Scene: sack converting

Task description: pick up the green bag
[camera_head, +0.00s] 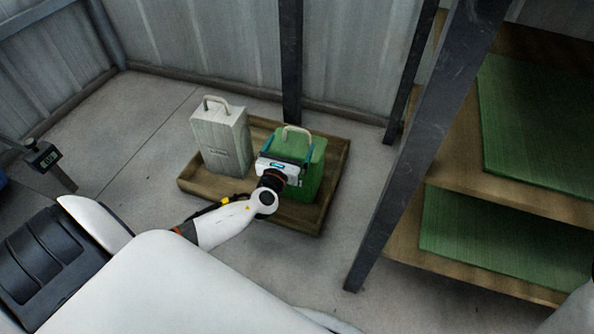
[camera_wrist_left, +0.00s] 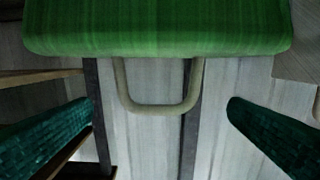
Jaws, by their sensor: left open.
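The green bag (camera_head: 318,163) stands upright on a wooden tray (camera_head: 338,180), with a pale loop handle (camera_head: 297,132) on top. My left gripper (camera_head: 288,152) is open at the bag's near upper side, below the handle in the head view, and hides part of the bag. In the left wrist view the bag (camera_wrist_left: 160,28) fills the top edge and its handle (camera_wrist_left: 158,106) shows in the gap between the two spread teal fingers (camera_wrist_left: 165,130). Neither finger touches the handle there. My right gripper is not in view.
A white-grey bag (camera_head: 221,138) with a handle stands on the tray left of the green bag. A dark post (camera_head: 418,150) and wooden shelves with green sheets (camera_head: 500,235) stand to the right. A corrugated wall (camera_head: 220,45) is behind.

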